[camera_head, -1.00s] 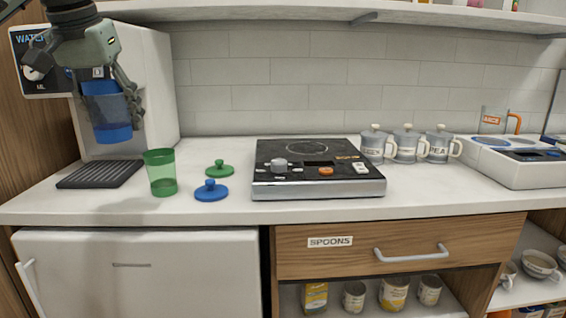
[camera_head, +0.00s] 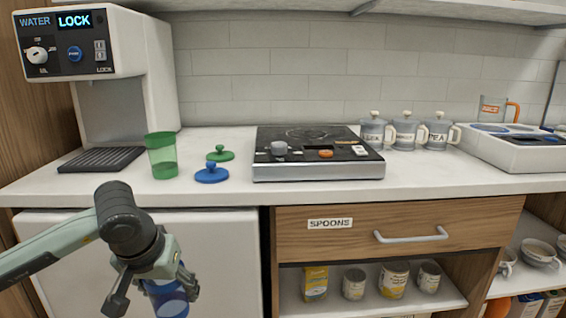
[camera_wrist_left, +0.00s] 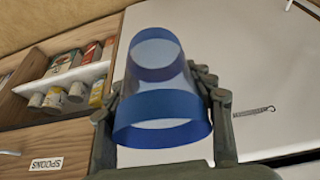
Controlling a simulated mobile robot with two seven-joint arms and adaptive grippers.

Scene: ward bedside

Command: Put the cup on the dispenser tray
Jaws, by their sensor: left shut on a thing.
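My left gripper (camera_head: 152,294) is shut on a translucent blue cup (camera_head: 168,300), low in front of the counter by the white cabinet door. The cup's lower part is cut off by the head view's bottom edge. The left wrist view shows the cup (camera_wrist_left: 158,75) between the fingers (camera_wrist_left: 162,105), with a darker blue band at its near end. The dispenser tray (camera_head: 100,160), a black ribbed grate, lies bare on the counter at the left, under the white water dispenser (camera_head: 150,60). The cup is well below the tray and apart from it. My right gripper is out of view.
A green cup (camera_head: 162,157) stands just right of the tray. A green lid (camera_head: 220,154) and a blue lid (camera_head: 211,174) lie beside it. A hotplate (camera_head: 318,168) stands mid-counter. The counter edge (camera_head: 230,196) lies above my gripper. The dispenser display reads LOCK.

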